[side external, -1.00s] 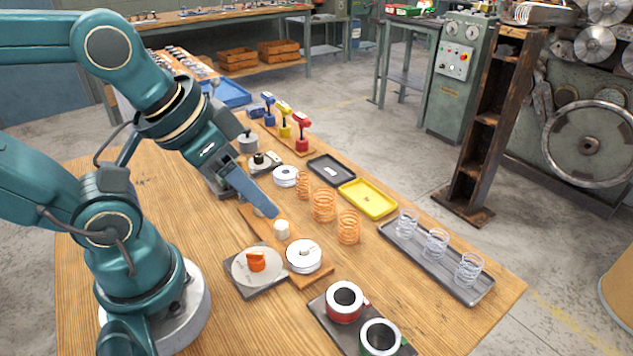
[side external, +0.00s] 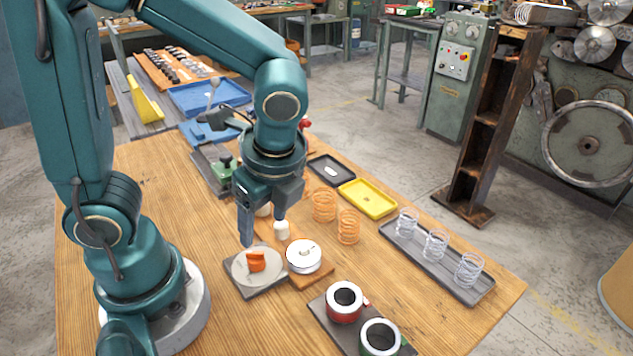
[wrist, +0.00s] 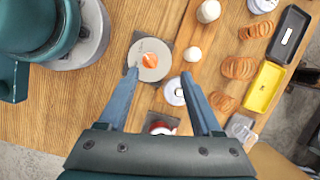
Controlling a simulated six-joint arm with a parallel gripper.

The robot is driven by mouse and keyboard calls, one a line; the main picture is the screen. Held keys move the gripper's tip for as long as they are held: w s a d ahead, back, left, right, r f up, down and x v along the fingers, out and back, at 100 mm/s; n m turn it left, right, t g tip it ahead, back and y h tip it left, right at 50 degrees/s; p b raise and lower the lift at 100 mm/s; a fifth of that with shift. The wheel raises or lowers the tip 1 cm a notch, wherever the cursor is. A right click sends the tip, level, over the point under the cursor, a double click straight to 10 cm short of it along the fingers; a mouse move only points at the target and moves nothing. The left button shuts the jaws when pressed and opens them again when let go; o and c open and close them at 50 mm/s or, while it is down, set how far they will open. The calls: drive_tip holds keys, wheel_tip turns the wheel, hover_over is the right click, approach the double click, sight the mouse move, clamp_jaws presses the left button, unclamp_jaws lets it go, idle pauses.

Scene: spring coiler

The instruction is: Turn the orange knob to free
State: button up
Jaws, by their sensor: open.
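The orange knob (side external: 256,261) sits on a round pale dial plate on a dark square base (side external: 272,287), on the wooden table. In the wrist view the knob (wrist: 150,60) shows at the middle of the round plate, ahead of my fingertips and a little left of the line between them. My gripper (side external: 264,232) points down with its fingers apart and empty. It hangs above and just behind the knob in the side view. In the wrist view the two blue fingers (wrist: 160,78) stand wide apart. The knob is not touched. Any markings on the plate are too small to read.
A white spool (side external: 304,254) on a wooden strip stands right beside the dial. A small white peg (side external: 282,230) is close to the fingers. Red (side external: 344,302) and green (side external: 380,338) ringed cups stand in front. Orange coils (side external: 348,228) and a yellow tray (side external: 368,198) lie to the right.

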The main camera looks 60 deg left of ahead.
sight(258, 254)
drive_tip(key=shift+s+d+f+m+g+y, duration=0.1)
drive_tip(key=shift+d+f+m+g+y, duration=0.15)
drive_tip(key=shift+f, duration=0.25)
drive_tip(key=shift+s+d+f+m+g+y, duration=0.1)
drive_tip(key=shift+f+m+g, duration=0.05)
drive_tip(key=shift+f+m, duration=0.3)
drive_tip(key=shift+s+f, duration=0.25)
drive_tip(key=shift+f, duration=0.25)
drive_tip(key=shift+x, duration=2.3)
drive_tip(key=shift+c, duration=0.3)
clamp_jaws()
